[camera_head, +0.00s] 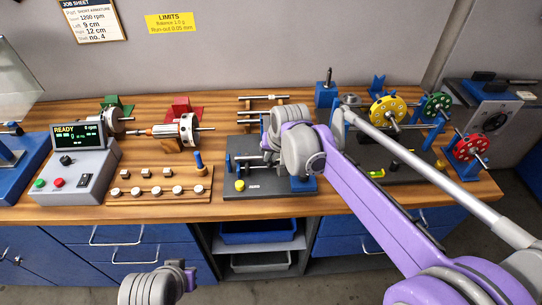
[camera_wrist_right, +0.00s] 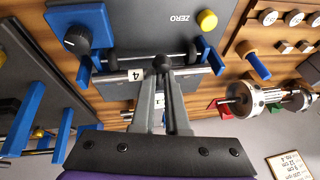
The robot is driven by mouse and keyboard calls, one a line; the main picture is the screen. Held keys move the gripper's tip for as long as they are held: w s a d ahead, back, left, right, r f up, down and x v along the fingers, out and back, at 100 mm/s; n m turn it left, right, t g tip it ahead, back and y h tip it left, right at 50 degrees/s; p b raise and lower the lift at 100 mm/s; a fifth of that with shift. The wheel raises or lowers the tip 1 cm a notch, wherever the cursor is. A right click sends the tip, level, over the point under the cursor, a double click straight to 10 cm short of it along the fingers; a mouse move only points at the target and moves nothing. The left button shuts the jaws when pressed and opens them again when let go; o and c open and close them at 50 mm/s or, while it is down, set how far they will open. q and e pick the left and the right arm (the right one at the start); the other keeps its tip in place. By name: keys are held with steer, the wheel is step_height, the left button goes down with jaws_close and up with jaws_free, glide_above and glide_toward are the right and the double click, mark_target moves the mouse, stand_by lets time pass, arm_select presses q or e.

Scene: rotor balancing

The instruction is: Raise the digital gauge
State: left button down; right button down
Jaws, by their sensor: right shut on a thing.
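A dark fixture base (camera_head: 262,192) with a yellow button (camera_head: 240,185) and blue supports stands mid-bench. In the right wrist view the base (camera_wrist_right: 140,25) bears the word ZERO, and a steel shaft with a tag marked 4 (camera_wrist_right: 135,75) lies across blue supports. My right gripper (camera_wrist_right: 164,72) is shut at the shaft, with a small dark round knob between its fingertips. In the head view my right gripper (camera_head: 268,150) is over the back of this base, partly hidden by its wrist. The digital gauge's body and readout cannot be made out.
A control box (camera_head: 72,170) reading READY and a wooden weight tray (camera_head: 160,195) stand left. Two rotors lie behind them. Coloured discs, yellow (camera_head: 388,110), green and red (camera_head: 468,147), stand right, beyond my right arm. The bench's front edge is close to the base.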

arm_select(q)
steer(key=shift+r, duration=0.1)
arm_select(e)
steer(key=shift+r, duration=0.1)
